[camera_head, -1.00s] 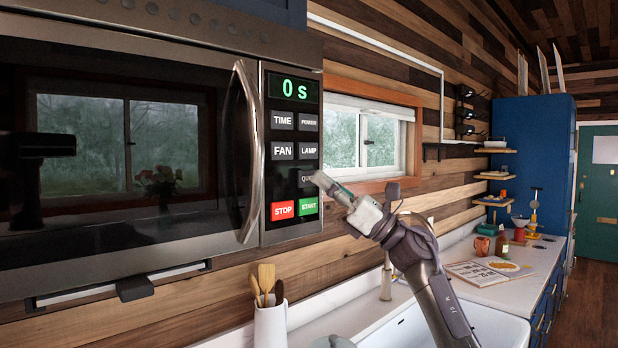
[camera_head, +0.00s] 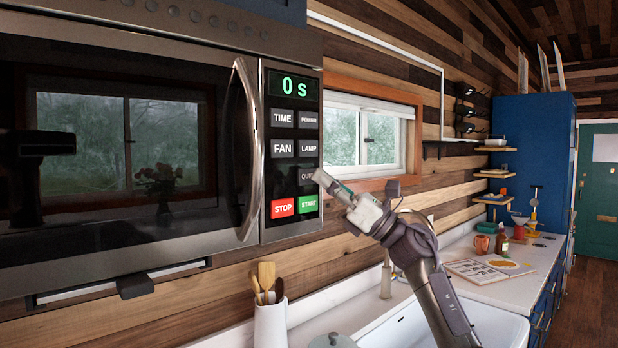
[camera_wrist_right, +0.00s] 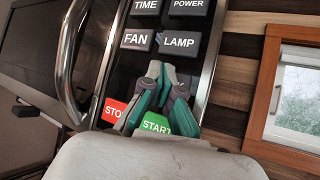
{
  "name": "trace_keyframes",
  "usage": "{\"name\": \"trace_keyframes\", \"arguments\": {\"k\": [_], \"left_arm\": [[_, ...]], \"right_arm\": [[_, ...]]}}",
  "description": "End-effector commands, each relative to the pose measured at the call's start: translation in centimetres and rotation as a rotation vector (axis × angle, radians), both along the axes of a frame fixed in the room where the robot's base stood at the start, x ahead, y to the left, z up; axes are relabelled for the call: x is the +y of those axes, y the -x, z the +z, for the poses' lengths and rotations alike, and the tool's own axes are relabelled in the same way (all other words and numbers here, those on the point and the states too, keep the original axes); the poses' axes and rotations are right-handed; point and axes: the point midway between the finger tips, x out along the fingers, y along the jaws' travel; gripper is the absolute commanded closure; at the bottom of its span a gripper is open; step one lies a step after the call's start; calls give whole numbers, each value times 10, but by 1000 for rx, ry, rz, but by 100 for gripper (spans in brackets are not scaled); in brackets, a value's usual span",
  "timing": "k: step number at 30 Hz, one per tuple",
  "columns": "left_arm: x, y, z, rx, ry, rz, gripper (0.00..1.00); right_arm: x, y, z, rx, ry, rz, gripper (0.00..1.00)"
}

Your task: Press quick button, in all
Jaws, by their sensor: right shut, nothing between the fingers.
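The microwave (camera_head: 110,130) fills the left of the head view, its control panel at its right side with the display reading "0 s". The dark quick button (camera_head: 306,177) sits below LAMP and above the green START button (camera_head: 307,205); its label is partly cut off by my gripper. My right gripper (camera_head: 318,177) is shut and empty, its tip at the right edge of the quick button. I cannot tell whether it touches. In the right wrist view the closed fingers (camera_wrist_right: 160,75) lie over the panel below FAN and LAMP, hiding the quick button. My left gripper is not in view.
The microwave's curved door handle (camera_head: 250,150) stands out left of the panel. A window (camera_head: 365,140) is to the right. Below are a utensil crock (camera_head: 270,325), a tap (camera_head: 387,278) and a white sink (camera_head: 480,325).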

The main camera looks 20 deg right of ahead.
Motion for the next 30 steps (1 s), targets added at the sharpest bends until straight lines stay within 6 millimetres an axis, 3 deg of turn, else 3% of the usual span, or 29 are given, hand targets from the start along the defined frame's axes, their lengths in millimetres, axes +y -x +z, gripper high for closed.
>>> {"name": "trace_keyframes", "arguments": {"k": [30], "left_arm": [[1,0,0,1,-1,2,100]], "right_arm": [[3,-8,0,0,0,0,100]]}}
